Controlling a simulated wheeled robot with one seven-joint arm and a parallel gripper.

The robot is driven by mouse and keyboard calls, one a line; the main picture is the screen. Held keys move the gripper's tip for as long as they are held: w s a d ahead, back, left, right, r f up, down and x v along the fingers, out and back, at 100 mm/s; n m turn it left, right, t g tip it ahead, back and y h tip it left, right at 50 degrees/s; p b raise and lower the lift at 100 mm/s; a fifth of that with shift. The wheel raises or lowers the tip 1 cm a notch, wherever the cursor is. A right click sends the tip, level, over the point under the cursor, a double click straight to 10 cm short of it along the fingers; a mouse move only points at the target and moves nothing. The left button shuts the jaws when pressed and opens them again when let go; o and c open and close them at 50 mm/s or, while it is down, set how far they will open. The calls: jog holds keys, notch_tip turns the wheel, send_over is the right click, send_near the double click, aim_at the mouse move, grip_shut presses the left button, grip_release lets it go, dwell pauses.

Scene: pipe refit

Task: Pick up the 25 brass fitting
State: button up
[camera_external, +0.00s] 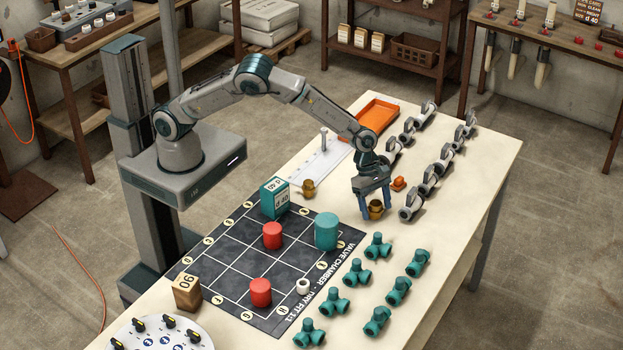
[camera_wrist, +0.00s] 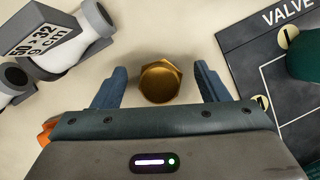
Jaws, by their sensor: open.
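A brass fitting (camera_wrist: 160,82) with a hexagonal rim stands upright on the table, between the two fingers of my gripper (camera_wrist: 160,90) in the wrist view. The fingers are open, with a gap on each side of the fitting. In the external view the same fitting (camera_external: 376,210) shows low between the blue fingertips of my gripper (camera_external: 376,208). A second brass fitting (camera_external: 308,188) stands to the left, by the white plate. No size mark is readable on either fitting.
Grey fittings (camera_external: 411,205) stand in rows to the right, one close to my gripper. A small orange piece (camera_external: 398,184) lies behind it. Green tees (camera_external: 377,246) stand in front. The dark grid mat (camera_external: 245,290) holds red and teal cylinders. An orange tray (camera_external: 378,113) lies behind.

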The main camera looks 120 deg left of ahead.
jog(key=c, duration=1.1)
jog(key=shift+r, duration=0.1)
jog(key=shift+r, duration=0.1)
